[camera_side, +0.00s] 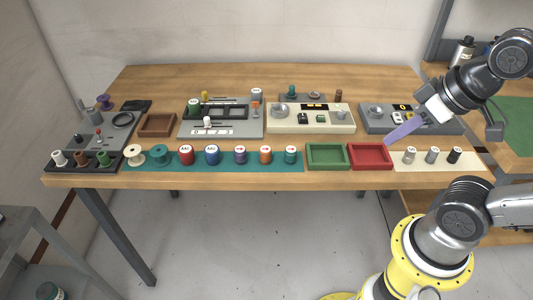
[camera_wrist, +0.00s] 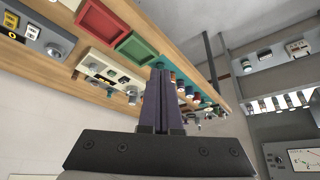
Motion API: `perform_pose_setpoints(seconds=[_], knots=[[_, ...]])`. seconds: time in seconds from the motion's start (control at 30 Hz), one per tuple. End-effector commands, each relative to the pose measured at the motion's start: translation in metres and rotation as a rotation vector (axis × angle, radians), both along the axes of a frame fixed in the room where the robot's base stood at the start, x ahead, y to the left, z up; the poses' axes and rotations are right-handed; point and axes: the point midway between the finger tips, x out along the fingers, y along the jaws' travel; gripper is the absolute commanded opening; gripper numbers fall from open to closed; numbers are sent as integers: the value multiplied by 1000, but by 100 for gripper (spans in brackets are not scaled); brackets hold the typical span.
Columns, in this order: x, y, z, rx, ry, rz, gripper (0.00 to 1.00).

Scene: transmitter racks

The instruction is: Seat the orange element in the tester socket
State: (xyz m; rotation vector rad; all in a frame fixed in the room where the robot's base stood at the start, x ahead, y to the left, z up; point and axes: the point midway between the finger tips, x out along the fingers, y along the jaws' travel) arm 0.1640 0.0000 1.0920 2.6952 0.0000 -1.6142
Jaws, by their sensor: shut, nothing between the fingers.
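An orange element (camera_side: 265,155) with a white top stands in the row on the teal mat, between a purple-marked and a teal-marked one. A smaller orange piece (camera_side: 255,110) shows on the grey panel unit (camera_side: 222,130) behind it. I cannot tell which unit is the tester or make out its socket. My gripper (camera_side: 388,142) has purple fingers; it is shut and empty, above the red tray on the right, well away from the orange element. In the wrist view, the closed fingers (camera_wrist: 159,75) point toward the table edge and hide part of the row.
Red (camera_side: 370,165) and green (camera_side: 327,164) trays look empty at the front edge. Right of them stand several small cylinders on a pale mat (camera_side: 470,158). A cream unit (camera_side: 310,128) and a grey unit (camera_side: 378,128) with knobs stand behind. A brown tray (camera_side: 157,125) sits left.

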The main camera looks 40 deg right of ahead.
Motion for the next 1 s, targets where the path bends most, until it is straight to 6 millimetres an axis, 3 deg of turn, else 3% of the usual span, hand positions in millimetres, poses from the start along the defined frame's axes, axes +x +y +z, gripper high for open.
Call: perform_pose_setpoints(seconds=[0.27,0.7,1.0], knots=[[0,0,0,0,0,0,0],[0,0,0,0,0,0,74],[0,0,0,-4,0,7,74]])
